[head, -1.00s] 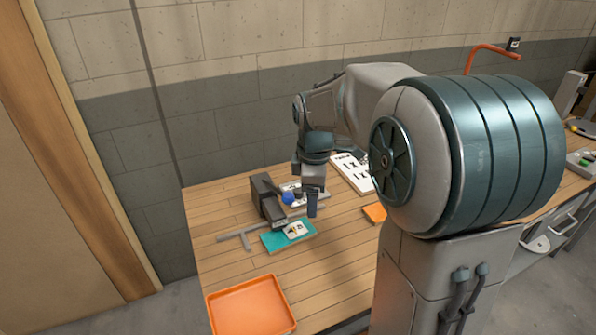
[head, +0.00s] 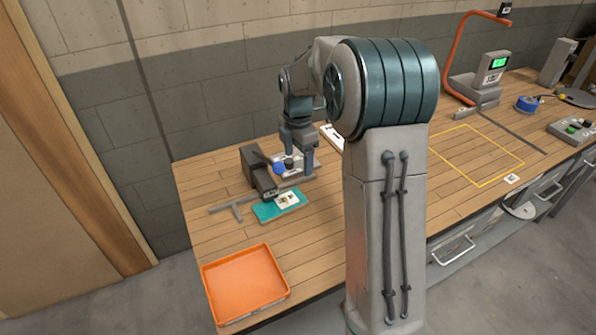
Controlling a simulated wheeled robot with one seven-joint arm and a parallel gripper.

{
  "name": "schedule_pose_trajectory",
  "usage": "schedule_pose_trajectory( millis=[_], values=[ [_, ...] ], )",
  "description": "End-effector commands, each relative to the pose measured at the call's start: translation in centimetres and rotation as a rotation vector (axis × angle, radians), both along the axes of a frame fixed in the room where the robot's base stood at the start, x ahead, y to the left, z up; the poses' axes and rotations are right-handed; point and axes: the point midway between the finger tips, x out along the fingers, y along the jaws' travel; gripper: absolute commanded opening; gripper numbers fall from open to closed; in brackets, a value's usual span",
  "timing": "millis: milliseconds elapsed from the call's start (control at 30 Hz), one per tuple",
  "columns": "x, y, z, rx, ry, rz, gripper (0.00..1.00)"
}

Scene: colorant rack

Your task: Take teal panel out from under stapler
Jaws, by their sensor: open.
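The teal panel (head: 268,211) lies flat on the wooden bench, with a white printed label on its top. The dark grey stapler (head: 256,170) stands at its back left edge. Its lower front end meets or overlaps the panel's edge; how much of the panel is under it I cannot tell. My gripper (head: 299,164) is open and points down behind and to the right of the stapler, apart from the panel. A blue round knob (head: 279,168) and a small dark part show beside its left finger. Nothing is clearly held.
An orange tray (head: 246,284) sits at the bench's front left corner. A grey T-shaped bar (head: 232,208) lies left of the panel. My arm hides part of the bench's middle. A yellow-outlined area (head: 478,155) to the right is clear.

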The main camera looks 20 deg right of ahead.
Motion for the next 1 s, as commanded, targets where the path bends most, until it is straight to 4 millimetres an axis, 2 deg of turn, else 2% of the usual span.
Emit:
schedule_pose_trajectory(
  millis=[600,800,1000],
  values=[
    [-0.1,0.0,-10.9,0.000,0.004,0.000,0.75],
    [-0.1,0.0,-12.7,-0.001,0.002,0.000,0.75],
    [0.0,0.0,-13.0,0.000,0.000,0.000,0.75]
  ],
)
